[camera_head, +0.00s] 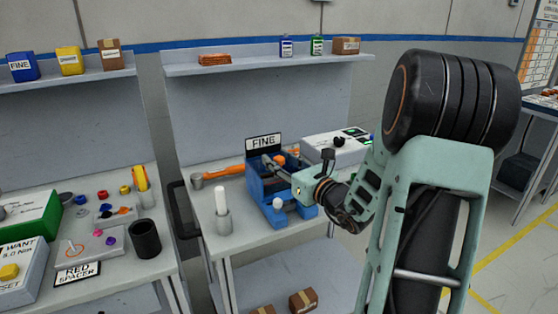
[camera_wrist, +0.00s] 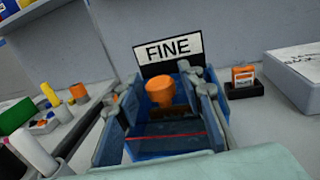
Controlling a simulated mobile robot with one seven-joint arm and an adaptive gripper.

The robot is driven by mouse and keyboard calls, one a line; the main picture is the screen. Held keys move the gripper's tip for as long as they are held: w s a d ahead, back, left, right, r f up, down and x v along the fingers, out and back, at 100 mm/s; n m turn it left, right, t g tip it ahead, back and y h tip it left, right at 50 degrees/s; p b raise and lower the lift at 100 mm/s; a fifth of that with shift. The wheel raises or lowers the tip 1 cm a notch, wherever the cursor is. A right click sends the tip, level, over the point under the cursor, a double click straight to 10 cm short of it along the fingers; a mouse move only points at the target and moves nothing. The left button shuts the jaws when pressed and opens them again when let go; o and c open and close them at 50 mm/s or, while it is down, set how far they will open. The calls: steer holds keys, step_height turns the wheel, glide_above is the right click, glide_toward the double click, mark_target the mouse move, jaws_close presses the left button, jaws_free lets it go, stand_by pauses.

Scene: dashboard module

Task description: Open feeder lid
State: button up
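The feeder is a blue box (camera_head: 262,199) on the middle bench, with a FINE sign (camera_head: 264,142) standing at its back. The wrist view shows the same box (camera_wrist: 180,143) from above, with an orange knob (camera_wrist: 160,92) on top and a dark strip with a red line in front of it. I cannot clearly make out the lid's edges or whether it is raised. My gripper (camera_head: 272,163) is over the box. In the wrist view my gripper (camera_wrist: 163,87) is open, its grey-blue fingers apart at the left and right of the knob. I see no contact with the knob.
An orange-handled hammer (camera_head: 226,174) and a white stick in a grey cup (camera_head: 222,218) are left of the feeder. A white box (camera_head: 335,147) stands to its right, and a small orange item in a black holder (camera_wrist: 243,80) nearby. A shelf (camera_head: 262,62) runs above.

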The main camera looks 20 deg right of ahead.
jaws_close()
steer(key=shift+r, duration=0.1)
